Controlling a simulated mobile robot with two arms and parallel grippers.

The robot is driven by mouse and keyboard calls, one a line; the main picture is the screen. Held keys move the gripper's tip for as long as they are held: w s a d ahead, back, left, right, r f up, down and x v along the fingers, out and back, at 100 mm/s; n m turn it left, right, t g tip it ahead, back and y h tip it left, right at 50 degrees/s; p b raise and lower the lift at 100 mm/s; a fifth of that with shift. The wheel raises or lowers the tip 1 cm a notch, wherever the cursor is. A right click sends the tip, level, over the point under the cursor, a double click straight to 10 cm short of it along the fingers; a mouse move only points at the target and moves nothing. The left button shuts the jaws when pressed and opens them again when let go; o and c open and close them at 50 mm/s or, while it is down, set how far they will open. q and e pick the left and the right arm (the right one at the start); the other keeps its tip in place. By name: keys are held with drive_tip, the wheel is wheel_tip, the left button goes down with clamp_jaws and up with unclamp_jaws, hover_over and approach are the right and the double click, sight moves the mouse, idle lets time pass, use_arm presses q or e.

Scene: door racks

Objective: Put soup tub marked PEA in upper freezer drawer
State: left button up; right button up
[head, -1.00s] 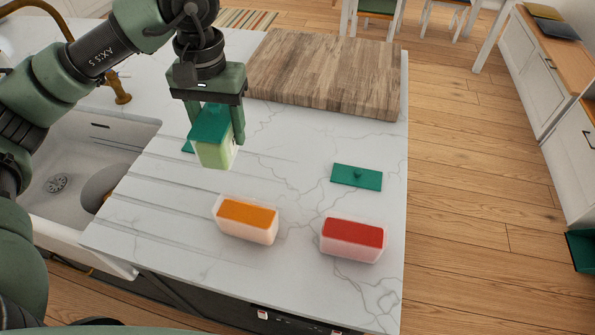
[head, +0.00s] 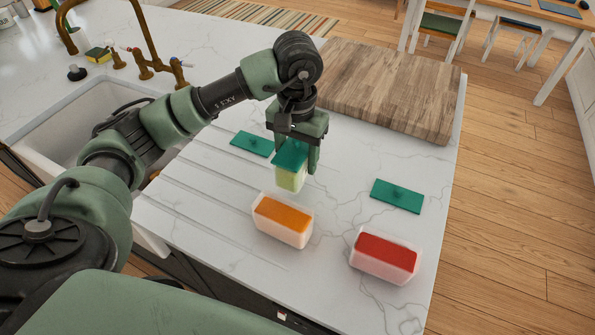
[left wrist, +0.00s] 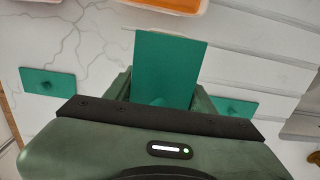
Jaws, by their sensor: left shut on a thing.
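A tub of pale green soup (head: 290,178) with a green lid (head: 291,155) is held in my left gripper (head: 295,165), above the white marble counter in the head view. The gripper is shut on it. No PEA marking can be read on the tub. In the left wrist view the tub's green lid (left wrist: 168,68) fills the space between the fingers and hides the tub's body. My right gripper is not in view, and no freezer drawer shows.
An open tub of orange soup (head: 283,220) and one of red soup (head: 384,256) stand on the counter (head: 330,290). Loose green lids lie at left (head: 252,143) and right (head: 397,196). A wooden board (head: 385,90) lies behind; a sink (head: 100,125) is at left.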

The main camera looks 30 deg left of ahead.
use_arm(q)
wheel_tip(320, 180, down, 5)
drive_tip(key=shift+f+p, duration=0.2)
drive_tip(key=shift+p, duration=0.4)
drive_tip(key=shift+f, duration=0.2)
drive_tip(key=shift+f+b, duration=0.2)
drive_tip(key=shift+b, duration=0.1)
drive_tip(key=o, duration=1.3)
drive_tip(key=shift+c, duration=0.2)
drive_tip(key=shift+r, duration=0.1)
